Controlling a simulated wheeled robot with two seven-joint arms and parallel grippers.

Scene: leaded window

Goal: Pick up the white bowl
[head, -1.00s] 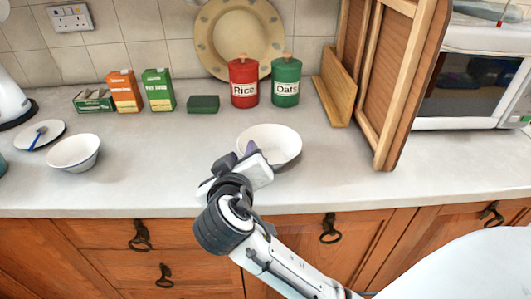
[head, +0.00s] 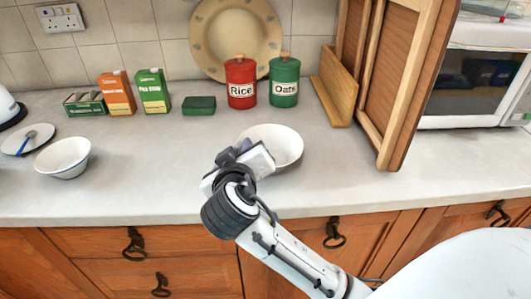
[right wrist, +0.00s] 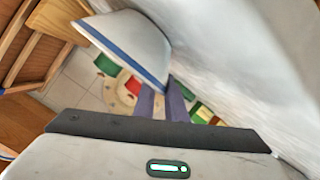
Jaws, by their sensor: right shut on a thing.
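A white bowl (head: 280,145) stands on the counter near the middle of the head view, below the red and green canisters. My right gripper (head: 244,148) is at its near left side, shut on its edge. In the right wrist view the bowl (right wrist: 130,42) fills the upper left and shows a blue band. The purple fingers (right wrist: 162,104) meet its lower right end there. I cannot tell whether the bowl is clear of the counter. A second white bowl (head: 63,157) stands at the left, apart from the gripper. My left gripper is not in view.
A red Rice canister (head: 241,83) and green Oats canister (head: 284,80) stand behind the bowl. Cartons (head: 117,93) and a green block (head: 199,105) are to their left. A wooden rack (head: 400,80) stands right. The counter front (head: 140,190) is clear.

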